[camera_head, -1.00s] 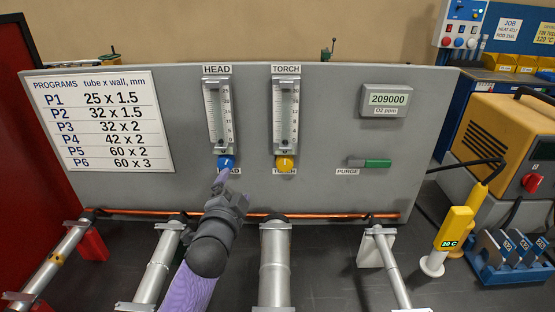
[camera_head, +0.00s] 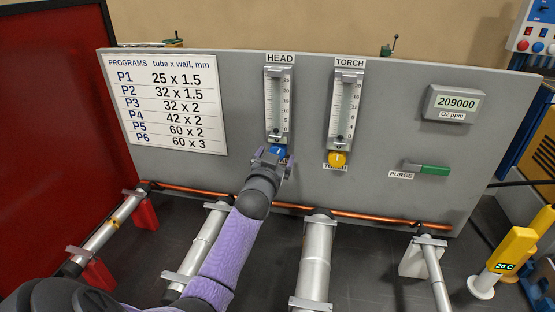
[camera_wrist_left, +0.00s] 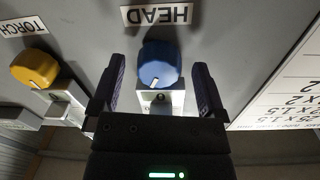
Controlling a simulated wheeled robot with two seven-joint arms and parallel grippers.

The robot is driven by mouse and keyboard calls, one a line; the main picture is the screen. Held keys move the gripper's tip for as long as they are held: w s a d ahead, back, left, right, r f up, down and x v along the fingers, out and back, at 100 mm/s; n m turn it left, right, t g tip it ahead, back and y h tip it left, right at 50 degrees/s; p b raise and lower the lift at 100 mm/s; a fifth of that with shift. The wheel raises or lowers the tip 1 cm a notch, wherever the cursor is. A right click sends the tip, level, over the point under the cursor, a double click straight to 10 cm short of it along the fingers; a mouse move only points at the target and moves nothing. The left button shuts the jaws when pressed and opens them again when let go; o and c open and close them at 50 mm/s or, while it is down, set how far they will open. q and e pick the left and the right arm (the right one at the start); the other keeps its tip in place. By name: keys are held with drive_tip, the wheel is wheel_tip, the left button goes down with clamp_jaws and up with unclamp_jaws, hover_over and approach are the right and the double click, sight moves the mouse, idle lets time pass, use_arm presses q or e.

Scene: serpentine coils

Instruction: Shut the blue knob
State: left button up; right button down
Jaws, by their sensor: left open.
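The blue knob (camera_head: 279,150) sits below the HEAD flow meter (camera_head: 278,105) on the grey panel. In the left wrist view the blue knob (camera_wrist_left: 159,64) shows upside down under the HEAD label, with a white pointer mark on its rim. My left gripper (camera_head: 273,158) is at the knob; in the wrist view its two fingers (camera_wrist_left: 160,90) are open, one on each side of the knob, with gaps visible. The gripper partly hides the knob in the head view. My right gripper is in neither view.
The yellow knob (camera_head: 337,159) under the TORCH flow meter (camera_head: 344,108) is close to the right. A green purge handle (camera_head: 434,170) sticks out farther right. A copper pipe (camera_head: 350,215) and several metal tubes (camera_head: 316,255) lie below the panel.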

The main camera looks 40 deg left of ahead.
use_arm(q)
drive_tip(key=shift+w+a, duration=0.15)
drive_tip(key=shift+w, duration=0.2)
clamp_jaws()
drive_tip(key=n+p, duration=0.2)
drive_tip(key=n, duration=0.3)
unclamp_jaws()
